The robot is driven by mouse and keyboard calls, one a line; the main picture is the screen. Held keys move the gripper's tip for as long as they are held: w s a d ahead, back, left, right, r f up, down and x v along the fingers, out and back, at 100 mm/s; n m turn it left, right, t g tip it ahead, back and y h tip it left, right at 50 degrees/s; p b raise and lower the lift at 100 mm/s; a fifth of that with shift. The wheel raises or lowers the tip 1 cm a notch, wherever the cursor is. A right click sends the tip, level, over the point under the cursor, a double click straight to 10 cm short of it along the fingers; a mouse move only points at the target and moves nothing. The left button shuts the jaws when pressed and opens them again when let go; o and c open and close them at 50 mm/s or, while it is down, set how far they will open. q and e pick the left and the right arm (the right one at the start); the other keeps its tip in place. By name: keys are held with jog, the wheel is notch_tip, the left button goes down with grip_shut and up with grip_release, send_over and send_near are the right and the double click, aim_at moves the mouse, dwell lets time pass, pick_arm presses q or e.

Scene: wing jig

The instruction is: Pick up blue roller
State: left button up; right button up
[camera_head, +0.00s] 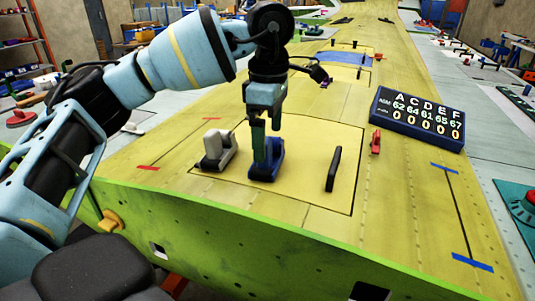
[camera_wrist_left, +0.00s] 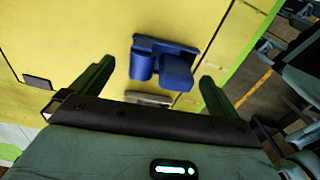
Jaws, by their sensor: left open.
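The blue roller (camera_head: 265,172) stands on the yellow wing panel in the head view, between a white block-like tool and a black bar. In the left wrist view the blue roller (camera_wrist_left: 165,62) shows a flat blue base and two raised blue parts. My left gripper (camera_head: 262,150) points straight down over the roller and hides part of it. In the wrist view the fingers of my left gripper (camera_wrist_left: 157,72) are spread apart, with the roller showing between and beyond them. I cannot tell whether they touch it. My right gripper is not in view.
The white tool (camera_head: 217,150) stands close on the left and the black bar (camera_head: 333,169) on the right. A dark blue number display (camera_head: 417,118) and a small red tool (camera_head: 376,142) are farther right. The green front edge (camera_head: 230,240) of the wing is nearest me.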

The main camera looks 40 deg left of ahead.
pick_arm(q)
jog(key=shift+f, duration=1.5)
jog(key=c, duration=1.1)
jog(key=shift+w, duration=0.1)
jog(key=shift+r, duration=0.1)
jog(key=shift+r, duration=0.75)
notch_tip(320, 180, up, 2)
jog(key=s+d+r, duration=0.1)
jog(key=s+d, duration=0.3)
jog(key=s, duration=1.1)
jog(key=shift+s+r+b, duration=0.2)
jog(key=shift+s+b, duration=0.1)
